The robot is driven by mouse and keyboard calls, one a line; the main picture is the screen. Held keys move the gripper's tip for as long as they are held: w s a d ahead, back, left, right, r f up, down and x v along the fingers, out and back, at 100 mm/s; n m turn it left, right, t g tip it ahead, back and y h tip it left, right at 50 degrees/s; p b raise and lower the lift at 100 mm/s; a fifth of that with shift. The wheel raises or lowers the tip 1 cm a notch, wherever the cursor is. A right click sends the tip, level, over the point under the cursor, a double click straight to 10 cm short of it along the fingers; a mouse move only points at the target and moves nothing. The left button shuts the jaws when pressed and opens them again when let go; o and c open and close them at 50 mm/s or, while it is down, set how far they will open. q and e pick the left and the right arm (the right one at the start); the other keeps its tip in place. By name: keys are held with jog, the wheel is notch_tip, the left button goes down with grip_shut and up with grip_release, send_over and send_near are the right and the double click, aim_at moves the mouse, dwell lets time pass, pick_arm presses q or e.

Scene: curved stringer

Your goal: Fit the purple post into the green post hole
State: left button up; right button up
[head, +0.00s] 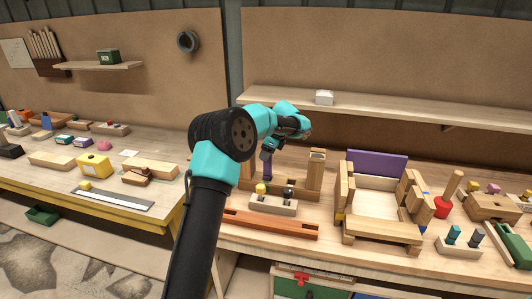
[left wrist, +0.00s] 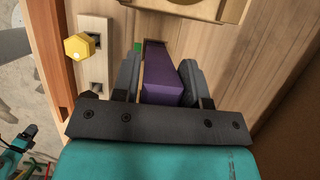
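My left gripper (head: 268,154) points down over the wooden frame on the bench and is shut on the purple post (head: 268,168). In the left wrist view the purple post (left wrist: 164,78) lies between the two fingers (left wrist: 160,80), both close against its sides. A small green patch (left wrist: 137,46) shows on the wood beside the post's far end, near the left fingertip. The hole itself is mostly hidden; I cannot tell whether the post's end is in it. In the head view the post looks upright. My right gripper is not in view.
A wooden upright (head: 315,170) stands right of the post. A pale block with a yellow knob (head: 261,188) and a reddish bar (head: 270,224) lie in front. A wooden box-like assembly with a purple back panel (head: 376,162) stands further right. A shelf (head: 390,112) runs behind.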

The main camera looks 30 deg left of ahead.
pick_arm(q)
jog(key=o, duration=0.4)
jog(key=shift+c, duration=0.2)
jog(key=shift+r, duration=0.1)
jog(key=v, duration=1.7)
jog(key=shift+r, duration=0.2)
